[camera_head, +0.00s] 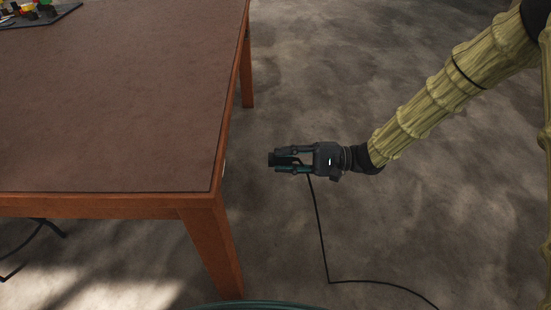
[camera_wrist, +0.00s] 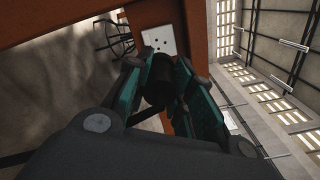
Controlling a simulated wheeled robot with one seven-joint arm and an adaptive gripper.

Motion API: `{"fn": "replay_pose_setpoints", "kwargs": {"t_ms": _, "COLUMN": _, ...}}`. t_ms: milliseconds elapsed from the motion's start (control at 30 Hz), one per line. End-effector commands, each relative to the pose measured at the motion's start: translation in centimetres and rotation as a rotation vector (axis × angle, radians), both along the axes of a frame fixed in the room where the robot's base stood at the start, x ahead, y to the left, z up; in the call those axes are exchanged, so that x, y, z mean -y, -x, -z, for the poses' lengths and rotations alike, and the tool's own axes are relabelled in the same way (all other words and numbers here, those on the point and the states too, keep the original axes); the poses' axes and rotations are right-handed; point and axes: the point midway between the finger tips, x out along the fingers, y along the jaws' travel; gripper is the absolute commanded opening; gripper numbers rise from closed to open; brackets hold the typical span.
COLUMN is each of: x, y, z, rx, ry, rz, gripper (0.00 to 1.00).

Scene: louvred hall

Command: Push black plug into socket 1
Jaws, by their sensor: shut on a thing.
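My gripper (camera_head: 284,161) is shut on the black plug (camera_head: 273,159), beside the table's right side. A black cord hangs from the plug to the floor. In the wrist view the plug (camera_wrist: 160,80) sits between the teal-and-dark fingers (camera_wrist: 160,85). Beyond it, a white socket plate (camera_wrist: 159,42) with small dark holes is fixed to the orange-brown table frame. The plug is apart from the plate in the head view. Only a pale sliver of the plate (camera_head: 224,166) shows there. I cannot read any socket number.
The brown-topped table (camera_head: 120,90) fills the left, with a leg (camera_head: 213,245) near the gripper. A dark tray (camera_head: 40,16) with small coloured things is at its far left. The cord (camera_head: 321,235) trails over open grey floor.

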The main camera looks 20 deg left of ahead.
Motion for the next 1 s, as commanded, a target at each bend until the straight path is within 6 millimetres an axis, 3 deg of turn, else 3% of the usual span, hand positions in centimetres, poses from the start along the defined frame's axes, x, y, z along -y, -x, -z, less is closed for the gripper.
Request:
{"fn": "replay_pose_setpoints", "kwargs": {"t_ms": 700, "x": -6.4, "y": 1.9, "z": -0.2, "rx": 0.000, "ry": 0.001, "rz": -0.005, "gripper": 0.00}}
{"fn": "replay_pose_setpoints", "kwargs": {"t_ms": 1000, "x": -7.6, "y": 2.2, "z": 0.0, "rx": -0.001, "ry": 0.000, "rz": -0.004, "gripper": 0.00}}
